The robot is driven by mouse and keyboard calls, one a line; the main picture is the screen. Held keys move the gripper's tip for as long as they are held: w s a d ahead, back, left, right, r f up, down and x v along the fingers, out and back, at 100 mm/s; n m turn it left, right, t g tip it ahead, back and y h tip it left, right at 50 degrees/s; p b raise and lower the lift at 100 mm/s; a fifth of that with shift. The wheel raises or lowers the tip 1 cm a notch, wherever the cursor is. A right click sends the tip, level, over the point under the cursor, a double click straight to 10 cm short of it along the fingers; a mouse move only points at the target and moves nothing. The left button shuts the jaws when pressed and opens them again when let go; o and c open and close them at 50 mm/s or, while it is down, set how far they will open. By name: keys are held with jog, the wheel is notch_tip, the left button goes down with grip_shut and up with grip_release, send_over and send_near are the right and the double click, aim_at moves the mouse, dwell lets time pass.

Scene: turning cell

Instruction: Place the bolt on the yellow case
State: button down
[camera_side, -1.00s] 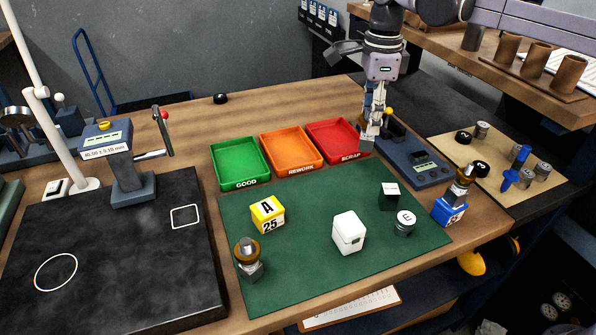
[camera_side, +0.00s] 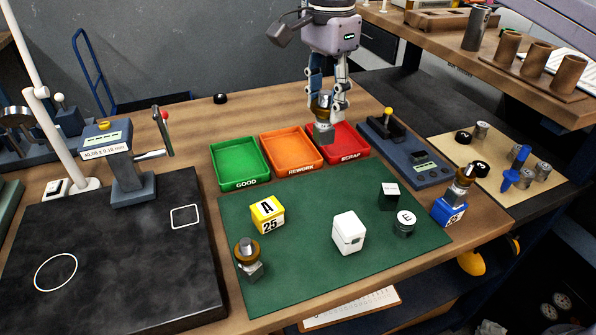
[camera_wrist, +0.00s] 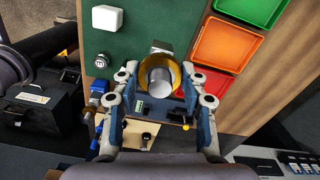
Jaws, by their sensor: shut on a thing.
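My gripper (camera_side: 327,101) is shut on a bolt (camera_side: 323,131) with a brass-coloured collar and a grey hex end pointing down. It holds the bolt in the air, over the red tray in the side view. In the wrist view the bolt (camera_wrist: 160,78) sits between the two fingers (camera_wrist: 160,98). The yellow case (camera_side: 268,214), marked A and 25, stands on the green mat (camera_side: 310,271), to the left of and nearer than my gripper. Its top looks bare. I cannot make it out in the wrist view.
Green (camera_side: 238,164), orange (camera_side: 291,153) and red (camera_side: 350,149) trays stand behind the mat. A similar collared part (camera_side: 248,262) stands at the mat's front left, another (camera_side: 461,183) on the blue case (camera_side: 449,212). A white case (camera_side: 349,233) and black block (camera_side: 389,196) are on the mat.

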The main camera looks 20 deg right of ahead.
jog(key=shift+s+a+f, duration=0.25)
jog(key=shift+a+f, duration=1.55)
jog(key=shift+a, duration=0.15)
jog(key=shift+s+a+f, duration=0.3)
jog(key=shift+a+f, duration=1.5)
jog(key=shift+a, duration=0.1)
jog(key=shift+s+a+f, duration=0.25)
jog(key=shift+a+f, duration=1.55)
jog(key=shift+a, duration=0.15)
jog(key=shift+f, duration=0.15)
jog(key=c, duration=0.7)
grip_release()
jog(key=shift+r, duration=3.9)
